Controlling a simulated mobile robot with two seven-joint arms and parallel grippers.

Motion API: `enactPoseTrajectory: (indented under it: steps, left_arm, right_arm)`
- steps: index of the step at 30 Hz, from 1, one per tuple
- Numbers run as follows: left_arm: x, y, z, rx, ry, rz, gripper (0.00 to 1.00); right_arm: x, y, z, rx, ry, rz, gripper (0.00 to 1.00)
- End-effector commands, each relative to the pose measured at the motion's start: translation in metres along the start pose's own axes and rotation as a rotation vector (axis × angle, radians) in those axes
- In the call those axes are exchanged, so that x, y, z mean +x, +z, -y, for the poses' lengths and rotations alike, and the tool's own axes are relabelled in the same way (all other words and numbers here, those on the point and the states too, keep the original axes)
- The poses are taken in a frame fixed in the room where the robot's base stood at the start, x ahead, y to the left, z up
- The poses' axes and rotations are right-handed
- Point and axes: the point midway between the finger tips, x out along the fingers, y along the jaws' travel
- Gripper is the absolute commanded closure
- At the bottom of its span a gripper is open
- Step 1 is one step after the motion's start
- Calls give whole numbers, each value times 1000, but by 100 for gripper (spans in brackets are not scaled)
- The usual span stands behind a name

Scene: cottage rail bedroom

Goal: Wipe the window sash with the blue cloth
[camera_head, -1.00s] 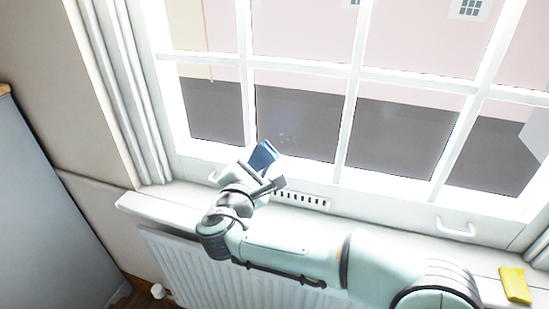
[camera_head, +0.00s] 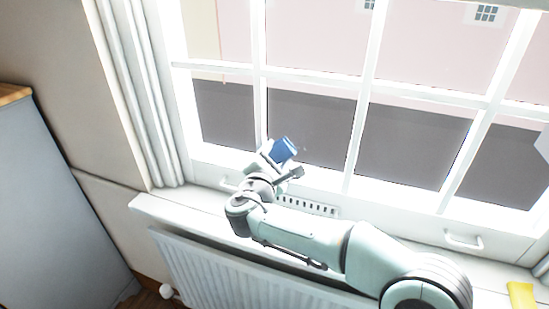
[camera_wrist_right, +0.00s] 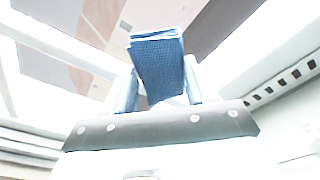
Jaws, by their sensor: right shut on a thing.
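The blue cloth (camera_head: 284,149) is folded and held in my right gripper (camera_head: 279,163), in front of the lower part of the window. In the right wrist view the cloth (camera_wrist_right: 158,62) stands between the two fingers of the gripper (camera_wrist_right: 160,92), which is shut on it. The window sash (camera_head: 322,181) is white, with several panes and thin bars. The cloth overlaps the lower left panes near the bottom rail; I cannot tell whether it touches the glass. My left gripper is not in view.
A white sill (camera_head: 170,207) runs under the window above a ribbed radiator (camera_head: 205,272). A yellow item (camera_head: 522,296) lies on the sill at the right. A white sash handle (camera_head: 464,241) projects nearby. A grey cabinet (camera_head: 50,200) stands at the left.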

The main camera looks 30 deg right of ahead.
Motion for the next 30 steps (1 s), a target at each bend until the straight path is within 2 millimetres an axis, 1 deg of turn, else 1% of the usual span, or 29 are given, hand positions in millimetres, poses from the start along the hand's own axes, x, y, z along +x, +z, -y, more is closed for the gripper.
enactPoseTrajectory:
  steps: [11, 30]
  left_arm:
    - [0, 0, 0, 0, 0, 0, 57]
    - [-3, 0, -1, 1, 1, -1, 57]
  right_arm:
    - [0, 0, 0, 0, 0, 0, 68]
    - [13, 2, 0, 0, -1, 0, 68]
